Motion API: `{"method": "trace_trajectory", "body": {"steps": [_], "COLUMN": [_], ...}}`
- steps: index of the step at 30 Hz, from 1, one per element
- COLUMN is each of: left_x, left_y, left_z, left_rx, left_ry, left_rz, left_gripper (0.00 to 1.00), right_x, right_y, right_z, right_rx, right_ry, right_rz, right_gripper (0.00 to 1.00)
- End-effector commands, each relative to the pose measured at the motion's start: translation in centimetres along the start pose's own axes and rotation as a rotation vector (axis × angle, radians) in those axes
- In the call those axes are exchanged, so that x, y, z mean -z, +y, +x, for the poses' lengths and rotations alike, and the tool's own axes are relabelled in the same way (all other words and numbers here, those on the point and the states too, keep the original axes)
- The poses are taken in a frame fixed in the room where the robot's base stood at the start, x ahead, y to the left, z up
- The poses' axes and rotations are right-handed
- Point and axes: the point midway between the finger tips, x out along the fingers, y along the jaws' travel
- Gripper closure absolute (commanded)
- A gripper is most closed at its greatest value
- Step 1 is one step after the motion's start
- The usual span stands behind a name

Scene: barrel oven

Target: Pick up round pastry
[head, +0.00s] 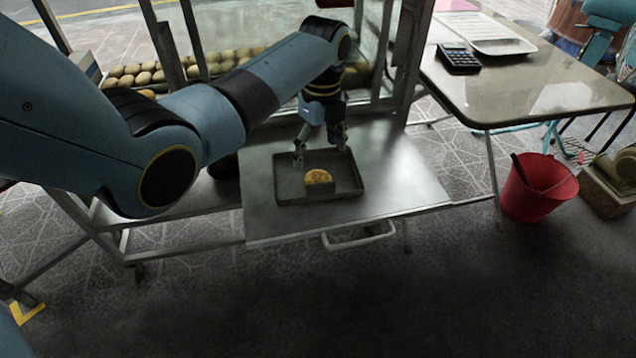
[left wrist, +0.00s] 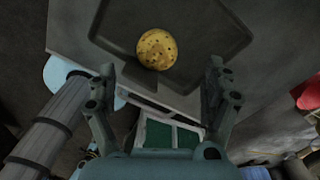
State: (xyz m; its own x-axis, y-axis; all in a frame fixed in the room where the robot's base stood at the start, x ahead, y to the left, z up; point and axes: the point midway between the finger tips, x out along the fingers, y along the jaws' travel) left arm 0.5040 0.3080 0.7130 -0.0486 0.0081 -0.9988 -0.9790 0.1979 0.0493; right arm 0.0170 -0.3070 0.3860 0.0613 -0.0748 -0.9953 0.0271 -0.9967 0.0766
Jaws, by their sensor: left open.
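In the left wrist view the two fingers of the left gripper (left wrist: 160,85) stand wide on either side. My right gripper is not in view.
The tray lies on a metal cart top (head: 400,180) with a front handle (head: 358,239). Behind stands a glass case with several round pastries (head: 145,76).

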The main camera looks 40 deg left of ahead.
Motion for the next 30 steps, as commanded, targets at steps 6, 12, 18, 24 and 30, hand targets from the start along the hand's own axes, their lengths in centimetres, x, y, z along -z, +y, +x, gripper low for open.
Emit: {"method": "trace_trajectory", "body": {"steps": [6,12,18,24,30], "left_x": [0.0,0.2,0.2,0.2,0.2], "left_y": [0.0,0.4,0.4,0.4,0.4], "left_z": [2.0,4.4,7.0,6.9,6.9], "left_rx": [0.002,0.000,0.002,0.004,0.003], "left_ry": [-0.001,-0.001,-0.001,-0.002,-0.002], "left_rz": [-0.001,-0.002,-0.002,-0.002,-0.002], "left_gripper": [0.16,0.16,0.16,0.16,0.41], "right_x": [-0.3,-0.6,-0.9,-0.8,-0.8], "right_y": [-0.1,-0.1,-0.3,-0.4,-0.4], "right_z": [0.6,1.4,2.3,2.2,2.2], "right_rx": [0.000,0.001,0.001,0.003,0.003], "right_ry": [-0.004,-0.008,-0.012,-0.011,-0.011], "right_rz": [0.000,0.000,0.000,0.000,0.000], "right_gripper": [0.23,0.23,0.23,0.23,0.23]}}
